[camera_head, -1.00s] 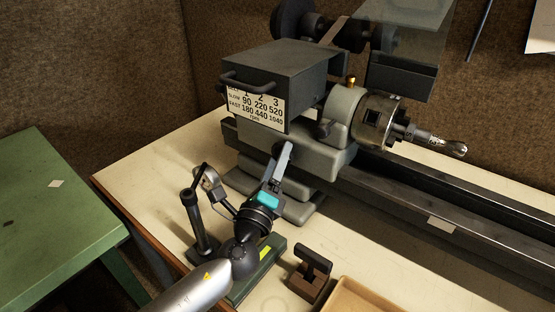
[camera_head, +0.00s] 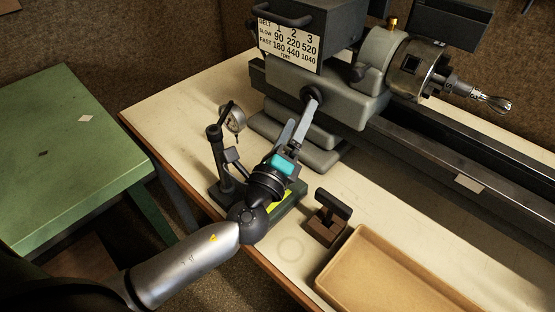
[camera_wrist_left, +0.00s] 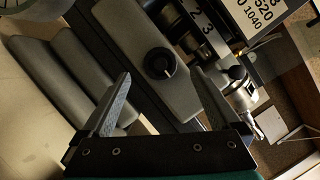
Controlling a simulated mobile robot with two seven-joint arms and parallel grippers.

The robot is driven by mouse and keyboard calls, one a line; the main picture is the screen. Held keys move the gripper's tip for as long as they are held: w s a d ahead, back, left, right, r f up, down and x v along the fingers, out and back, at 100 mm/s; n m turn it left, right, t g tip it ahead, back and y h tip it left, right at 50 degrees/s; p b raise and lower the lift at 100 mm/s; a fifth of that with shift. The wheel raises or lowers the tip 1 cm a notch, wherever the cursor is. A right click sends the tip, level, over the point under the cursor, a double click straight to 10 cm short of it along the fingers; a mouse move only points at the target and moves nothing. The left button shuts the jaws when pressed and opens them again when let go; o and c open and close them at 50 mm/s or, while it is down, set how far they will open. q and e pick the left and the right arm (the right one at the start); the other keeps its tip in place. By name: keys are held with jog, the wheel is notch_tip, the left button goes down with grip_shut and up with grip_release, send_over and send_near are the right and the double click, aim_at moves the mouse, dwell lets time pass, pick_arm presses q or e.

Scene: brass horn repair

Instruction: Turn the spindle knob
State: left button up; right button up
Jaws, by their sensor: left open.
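The spindle knob (camera_head: 312,92) is a small round dark knob on the front face of the grey lathe headstock (camera_head: 345,98). In the left wrist view the knob (camera_wrist_left: 160,63) shows as a black disc with a pale pointer mark. My left gripper (camera_head: 304,112) reaches up from the bench front to just in front of the knob and partly covers it in the head view. In the left wrist view the open fingers (camera_wrist_left: 161,75) stand on either side of the knob, with nothing between the tips. I cannot tell whether they reach its depth. My right gripper is not in view.
A dial indicator on a black stand (camera_head: 222,165) stands left of my left wrist. A small brown block with a dark handle (camera_head: 327,217) and a tan tray (camera_head: 345,262) lie to the right. The chuck (camera_head: 417,68) holds a metal piece. A green table (camera_head: 60,160) is at left.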

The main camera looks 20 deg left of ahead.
pick_arm(q)
jog(key=b+v, duration=0.2)
jog(key=v, duration=0.8)
jog(key=shift+s, duration=0.3)
jog(key=shift+f, duration=0.1)
